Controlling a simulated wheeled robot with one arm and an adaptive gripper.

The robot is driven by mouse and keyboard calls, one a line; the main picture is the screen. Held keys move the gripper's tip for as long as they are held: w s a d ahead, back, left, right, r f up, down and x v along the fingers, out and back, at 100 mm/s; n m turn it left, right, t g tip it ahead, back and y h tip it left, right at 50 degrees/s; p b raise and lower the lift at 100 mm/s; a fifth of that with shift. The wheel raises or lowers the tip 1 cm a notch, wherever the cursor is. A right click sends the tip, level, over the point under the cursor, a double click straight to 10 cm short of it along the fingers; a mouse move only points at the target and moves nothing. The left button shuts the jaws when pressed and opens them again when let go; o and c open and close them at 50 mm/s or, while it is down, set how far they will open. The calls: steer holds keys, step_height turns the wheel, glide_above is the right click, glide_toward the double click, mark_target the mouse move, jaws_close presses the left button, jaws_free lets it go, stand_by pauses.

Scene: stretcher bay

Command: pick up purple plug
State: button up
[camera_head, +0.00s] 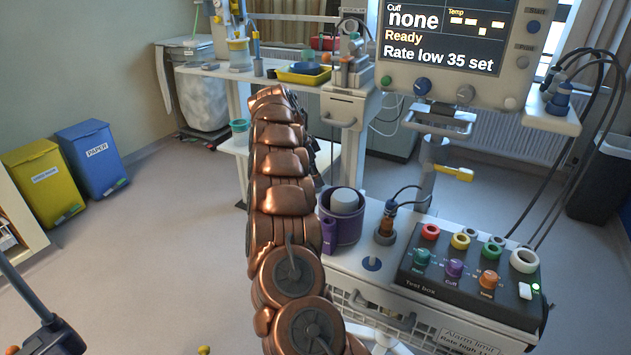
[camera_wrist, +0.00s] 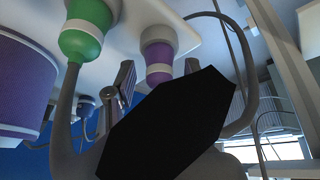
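A purple plug (camera_wrist: 158,58) with a pale band shows at the upper middle of the wrist view. A green plug (camera_wrist: 86,30) with a pale band and a grey cable is to its left. My gripper (camera_wrist: 155,78) is open, its fingertips to either side of the purple plug's lower end in the picture. I see no finger closed on the plug, and cannot tell how far off it is. In the head view my copper arm reaches away over the left of the trolley, and the gripper is hidden. A purple fitting (camera_head: 455,268) stands on the test box there.
The test box (camera_head: 465,300) carries several coloured fittings. A purple pot (camera_head: 345,232) stands on the trolley right beside my arm. The monitor (camera_head: 440,45) and its hanging cables are above. A side table with a yellow tray (camera_head: 303,77) is behind.

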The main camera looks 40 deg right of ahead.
jaws_close()
stand_by(0.4)
